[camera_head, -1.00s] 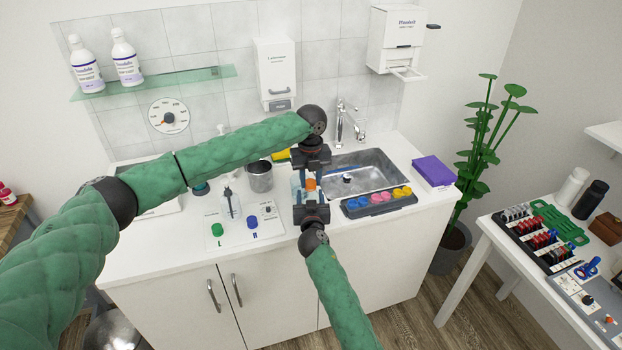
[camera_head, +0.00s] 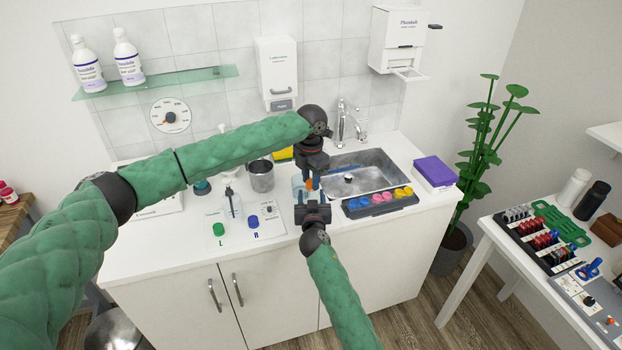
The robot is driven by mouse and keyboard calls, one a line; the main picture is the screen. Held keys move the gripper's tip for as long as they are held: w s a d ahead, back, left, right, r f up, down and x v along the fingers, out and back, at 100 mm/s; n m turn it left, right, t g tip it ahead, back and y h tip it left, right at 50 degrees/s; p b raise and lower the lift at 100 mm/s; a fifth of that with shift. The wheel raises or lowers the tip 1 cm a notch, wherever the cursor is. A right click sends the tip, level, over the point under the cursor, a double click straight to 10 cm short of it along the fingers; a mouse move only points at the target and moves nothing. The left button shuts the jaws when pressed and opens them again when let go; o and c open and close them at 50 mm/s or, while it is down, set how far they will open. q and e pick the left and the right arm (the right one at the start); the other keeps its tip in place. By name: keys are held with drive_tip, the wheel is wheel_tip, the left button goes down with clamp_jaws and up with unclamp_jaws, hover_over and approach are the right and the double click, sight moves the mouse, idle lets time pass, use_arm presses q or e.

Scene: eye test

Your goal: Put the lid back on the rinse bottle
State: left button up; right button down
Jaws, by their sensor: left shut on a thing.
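My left gripper (camera_head: 312,182) points down over the counter in front of the sink. It is shut on a small orange piece (camera_head: 309,184), which looks like the lid; the fingers hide most of it. A pale blue, see-through vessel (camera_head: 298,187), perhaps the rinse bottle, shows just left of and below the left gripper, partly hidden. I cannot tell whether the orange piece touches it. My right gripper (camera_head: 312,208) comes up from the front, close before the vessel. Its fingertips are hidden, so its opening and any hold are unclear.
A metal cup (camera_head: 261,176) and a clear bottle (camera_head: 233,205) stand to the left, near green (camera_head: 219,229) and blue (camera_head: 253,222) caps. A dark tray (camera_head: 370,208) of coloured pieces and a purple-topped box (camera_head: 434,172) lie right. The sink (camera_head: 375,170) is behind.

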use_arm(q)
drive_tip(key=shift+w+a, duration=0.1)
drive_tip(key=shift+w, duration=0.05)
drive_tip(key=o, duration=0.9)
drive_tip(key=shift+r, duration=0.15)
drive_tip(key=shift+r, duration=2.1)
drive_tip(key=shift+c, duration=0.2)
